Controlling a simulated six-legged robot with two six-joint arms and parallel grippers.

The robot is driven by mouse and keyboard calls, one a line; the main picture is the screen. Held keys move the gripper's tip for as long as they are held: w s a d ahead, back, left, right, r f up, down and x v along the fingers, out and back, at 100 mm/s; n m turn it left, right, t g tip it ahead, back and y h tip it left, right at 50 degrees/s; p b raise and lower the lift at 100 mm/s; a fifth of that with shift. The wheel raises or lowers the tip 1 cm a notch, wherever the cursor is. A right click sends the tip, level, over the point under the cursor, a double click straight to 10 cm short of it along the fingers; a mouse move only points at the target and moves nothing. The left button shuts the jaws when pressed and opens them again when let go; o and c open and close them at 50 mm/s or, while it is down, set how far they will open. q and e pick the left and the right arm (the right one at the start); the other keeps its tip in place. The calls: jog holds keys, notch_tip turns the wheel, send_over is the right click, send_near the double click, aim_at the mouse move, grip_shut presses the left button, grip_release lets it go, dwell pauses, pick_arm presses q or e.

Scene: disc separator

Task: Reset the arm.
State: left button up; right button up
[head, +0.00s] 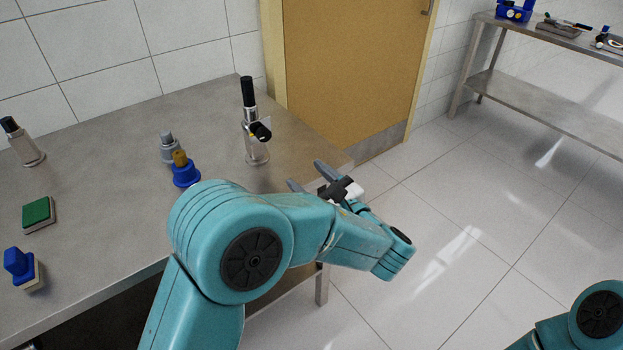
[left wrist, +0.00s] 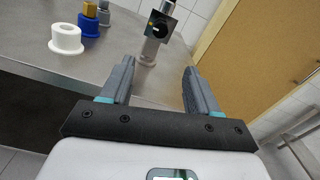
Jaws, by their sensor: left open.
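My left arm reaches in from the bottom of the head view. Its gripper (head: 308,178) is at the right end of the steel table, partly hidden by my own arm. In the left wrist view, my left gripper (left wrist: 157,68) has its two grey fingers spread with nothing between them. A silver upright device with a black top and a black side knob (head: 255,140) stands on the table beyond the gripper, apart from it. In the left wrist view this device (left wrist: 155,38) is ahead of the fingers. My right gripper is out of the picture.
On the steel table (head: 100,130) are a blue fitting with a brass top (head: 185,172), a grey fitting (head: 169,150), a silver cylinder (head: 24,143), a green-topped block (head: 38,214) and a blue-handled block (head: 22,268). A white ring (left wrist: 66,42) shows in the wrist view. Open floor lies right.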

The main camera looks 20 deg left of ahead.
pick_arm(q)
jog(key=shift+w, duration=0.1)
jog(key=s+a+f+n+g+h+p, duration=0.15)
jog(key=s+f+g+h, duration=0.35)
jog(key=f, duration=0.7)
jog(key=s+a+f+n+g+h+p, duration=0.1)
jog(key=s+a+f+n+g+h, duration=0.15)
jog(key=s+f+g, duration=0.5)
jog(key=s+d+f+n+t+h+p, duration=0.1)
jog(key=s+d+f+n+h, duration=0.2)
jog(key=n, duration=0.7)
jog(key=s+d+f+n+t+h+p, duration=0.1)
jog(key=s+d+f+n+h, duration=0.3)
jog(key=s+f+n+h, duration=0.4)
jog(key=s+n+p, duration=0.1)
jog(key=s+n, duration=0.2)
jog(key=shift+s+f+p, duration=0.2)
jog(key=shift+f+p, duration=0.1)
jog(key=shift+f, duration=0.05)
